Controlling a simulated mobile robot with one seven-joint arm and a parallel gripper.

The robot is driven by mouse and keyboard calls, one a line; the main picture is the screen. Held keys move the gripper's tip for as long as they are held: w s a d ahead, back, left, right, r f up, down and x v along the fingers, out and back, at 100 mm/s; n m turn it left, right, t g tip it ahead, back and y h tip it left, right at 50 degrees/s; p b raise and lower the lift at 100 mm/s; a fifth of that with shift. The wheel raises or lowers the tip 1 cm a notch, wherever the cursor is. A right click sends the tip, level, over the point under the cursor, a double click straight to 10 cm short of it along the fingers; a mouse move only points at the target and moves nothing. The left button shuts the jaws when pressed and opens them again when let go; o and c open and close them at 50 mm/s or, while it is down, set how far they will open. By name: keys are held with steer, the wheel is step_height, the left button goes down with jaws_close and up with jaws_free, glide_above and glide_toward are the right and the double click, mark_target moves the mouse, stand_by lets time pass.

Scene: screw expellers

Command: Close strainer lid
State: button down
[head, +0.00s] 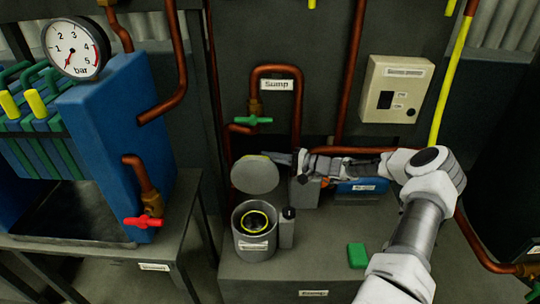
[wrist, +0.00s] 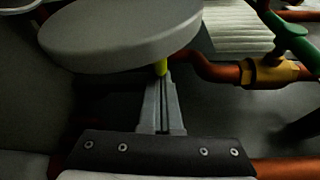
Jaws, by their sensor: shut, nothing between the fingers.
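The strainer (head: 255,246) is a grey labelled cylinder on the bench, with a yellow ring inside its open top. Its round grey lid (head: 255,175) stands raised behind the opening; the lid also fills the upper left of the wrist view (wrist: 120,35). My gripper (head: 270,155) reaches in from the right, with its tip by the lid's upper back edge. In the wrist view my gripper (wrist: 162,69) is shut and empty, its yellow tip partly hidden by the lid's edge. I cannot tell if it touches the lid.
A small post (head: 287,230) stands right of the strainer. A green block (head: 357,255) lies on the bench (head: 315,270). Copper pipes and a green valve handle (head: 252,120) are behind the lid. A blue machine (head: 120,140) with a gauge stands left. The bench front is mostly clear.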

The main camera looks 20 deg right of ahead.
steer(key=s+a+r+n+t+y, duration=0.1)
steer(key=s+a+n+y, duration=0.25)
steer(key=s+n, duration=0.6)
steer(key=s+a+f+p, duration=0.1)
steer(key=s+a+f, duration=0.2)
steer(key=s+f, duration=0.3)
steer(key=shift+s+a+f+h+p, duration=0.35)
steer(key=shift+s+h, duration=0.1)
steer(key=shift+s, duration=0.3)
steer(key=shift+s+f+m, duration=0.1)
steer(key=shift+f+m, duration=0.05)
steer(key=shift+m, duration=0.1)
